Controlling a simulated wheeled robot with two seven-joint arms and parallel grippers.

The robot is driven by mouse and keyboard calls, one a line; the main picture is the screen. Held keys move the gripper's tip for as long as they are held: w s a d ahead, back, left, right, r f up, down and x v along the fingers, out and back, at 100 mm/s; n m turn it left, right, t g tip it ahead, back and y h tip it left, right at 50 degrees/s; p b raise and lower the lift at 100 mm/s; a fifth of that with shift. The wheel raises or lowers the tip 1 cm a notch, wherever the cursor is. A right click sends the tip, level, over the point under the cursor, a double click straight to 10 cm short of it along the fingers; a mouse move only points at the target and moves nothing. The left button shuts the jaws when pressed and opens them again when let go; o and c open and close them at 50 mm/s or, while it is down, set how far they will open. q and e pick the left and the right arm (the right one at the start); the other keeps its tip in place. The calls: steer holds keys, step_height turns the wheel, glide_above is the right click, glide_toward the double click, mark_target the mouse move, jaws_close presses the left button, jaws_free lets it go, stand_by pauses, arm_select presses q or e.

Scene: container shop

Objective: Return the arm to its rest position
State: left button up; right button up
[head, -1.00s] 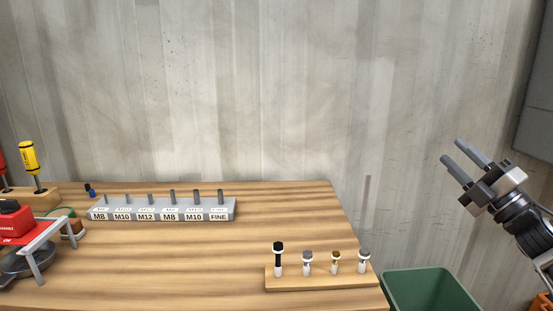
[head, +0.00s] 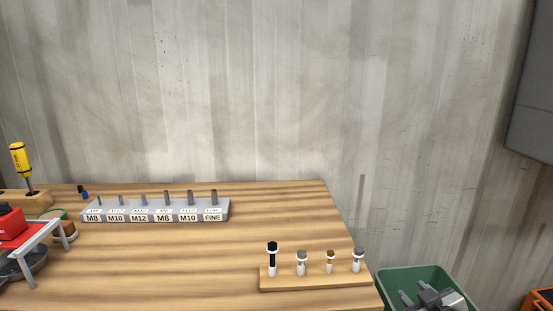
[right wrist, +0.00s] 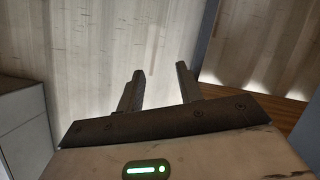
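Most of my right arm is below the head view's lower edge. My left gripper is not in view.
The wooden table (head: 200,265) holds a grey labelled thread gauge block (head: 150,211), a wooden rack (head: 315,281) with several small capped pieces, a yellow screwdriver (head: 20,160) and a red-topped stand (head: 30,236). An orange crate (head: 540,301) stands at far right. A corrugated wall rises behind.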

steer(key=s+a+f+m+g+y, duration=0.1)
steer(key=s+a+f+y, duration=0.1)
steer(key=s+a, duration=0.7)
steer(key=s+a+f+m+g+y, duration=0.1)
steer(key=s+a+f+g, duration=0.1)
steer(key=s+a+f, duration=0.3)
steer(key=s+a+p, duration=0.1)
steer(key=s+a, duration=0.3)
steer(key=s, duration=0.7)
steer(key=shift+y, duration=0.4)
steer(key=shift+f, duration=0.1)
steer(key=shift+w+a, duration=0.1)
